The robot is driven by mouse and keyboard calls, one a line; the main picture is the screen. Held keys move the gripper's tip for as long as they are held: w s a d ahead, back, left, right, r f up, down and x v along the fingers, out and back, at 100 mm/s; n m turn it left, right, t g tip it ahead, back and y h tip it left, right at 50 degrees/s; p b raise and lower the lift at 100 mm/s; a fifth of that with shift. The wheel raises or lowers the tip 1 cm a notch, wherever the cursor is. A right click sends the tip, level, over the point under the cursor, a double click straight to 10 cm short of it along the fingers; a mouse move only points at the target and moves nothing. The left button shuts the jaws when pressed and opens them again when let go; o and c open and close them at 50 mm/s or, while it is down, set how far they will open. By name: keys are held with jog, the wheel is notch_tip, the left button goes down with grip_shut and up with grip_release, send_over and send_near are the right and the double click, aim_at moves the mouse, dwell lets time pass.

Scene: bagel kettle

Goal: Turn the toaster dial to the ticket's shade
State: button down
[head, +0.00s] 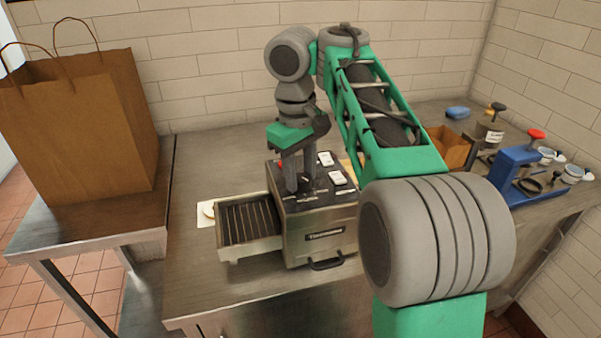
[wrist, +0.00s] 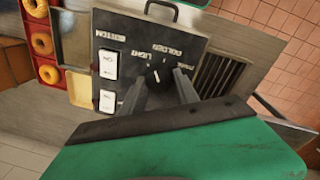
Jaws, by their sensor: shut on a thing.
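The toaster (head: 318,235) is a steel box with a black top panel, standing on the steel counter. Its dial (wrist: 155,74) is a small dark knob among the panel words LIGHT, GOLDEN and a third, partly covered one. My gripper (head: 300,186) comes down from above onto the panel. In the wrist view its two fingers (wrist: 162,90) are closed about the dial, one on each side. A small pale mark shows on the dial, but its exact setting is hard to read. In the head view the fingers hide the dial. No readable ticket shows in either view.
Two white switches (wrist: 108,63) sit beside the dial. A slatted conveyor (head: 248,222) juts from the toaster's left side. A red tray of bagels (wrist: 45,74) shows in the wrist view. A paper bag (head: 75,130) stands far left; a blue device (head: 512,170) stands right.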

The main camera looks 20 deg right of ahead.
aim_at(300, 179)
jog(key=shift+n, duration=2.9)
jog(key=c, duration=0.9)
grip_release()
jog(key=r+p, duration=0.4)
jog(key=r, duration=0.1)
jog(key=r+p, duration=0.2)
jog(key=r, duration=0.1)
jog(key=shift+s+a+p, duration=0.15)
jog(key=shift+s+p, duration=0.15)
jog(key=shift+p, duration=0.05)
jog(key=shift+f, duration=0.1)
